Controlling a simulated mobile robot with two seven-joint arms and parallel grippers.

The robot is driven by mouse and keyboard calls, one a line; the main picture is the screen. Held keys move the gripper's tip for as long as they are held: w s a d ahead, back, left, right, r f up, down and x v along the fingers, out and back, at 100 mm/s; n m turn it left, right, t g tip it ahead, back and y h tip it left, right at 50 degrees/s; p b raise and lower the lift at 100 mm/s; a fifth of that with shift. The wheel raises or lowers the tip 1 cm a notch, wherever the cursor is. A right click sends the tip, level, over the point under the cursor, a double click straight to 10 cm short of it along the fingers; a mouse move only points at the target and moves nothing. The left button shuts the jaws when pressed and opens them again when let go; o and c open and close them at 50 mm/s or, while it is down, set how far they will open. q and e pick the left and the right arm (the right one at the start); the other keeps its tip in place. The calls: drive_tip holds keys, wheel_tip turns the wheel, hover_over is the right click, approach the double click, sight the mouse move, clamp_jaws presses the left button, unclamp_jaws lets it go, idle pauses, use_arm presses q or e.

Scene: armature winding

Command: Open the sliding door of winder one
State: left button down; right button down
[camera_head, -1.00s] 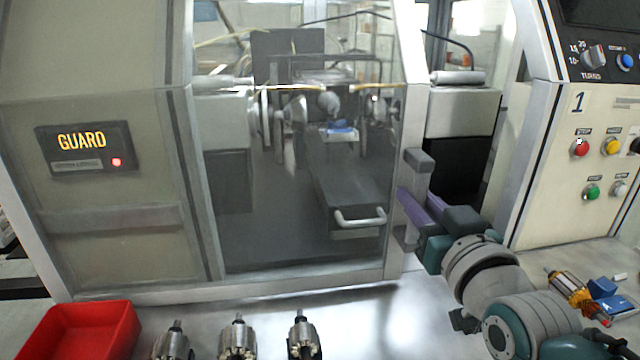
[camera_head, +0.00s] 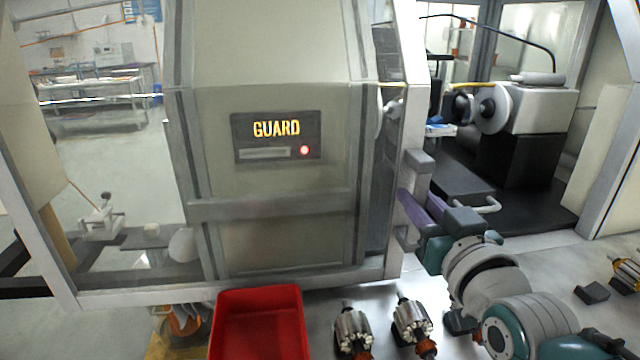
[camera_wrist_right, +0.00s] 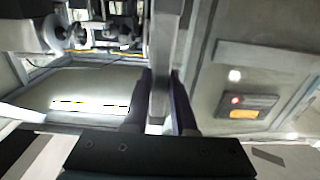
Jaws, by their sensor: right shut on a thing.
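The door's grey handle (camera_head: 418,160) sits on that post. My right gripper (camera_head: 411,204), with purple fingers, is shut on the handle. In the right wrist view the handle bar (camera_wrist_right: 160,85) runs between the two fingers (camera_wrist_right: 160,112). My left gripper is out of view.
Through the opening show a white disc (camera_head: 493,108), a black base and a curved pale handle (camera_head: 486,205). A red bin (camera_head: 260,325) and two armatures (camera_head: 353,332) (camera_head: 412,322) stand in front of the machine. A dark block (camera_head: 592,292) lies at the right.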

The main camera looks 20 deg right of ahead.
drive_tip(key=shift+d, duration=0.1)
drive_tip(key=c, duration=0.7)
unclamp_jaws()
drive_tip(key=shift+s, duration=0.1)
drive_tip(key=shift+s, duration=0.15)
drive_tip(key=v, duration=0.9)
drive_tip(key=shift+s+b, duration=0.25)
drive_tip(key=shift+b, duration=0.05)
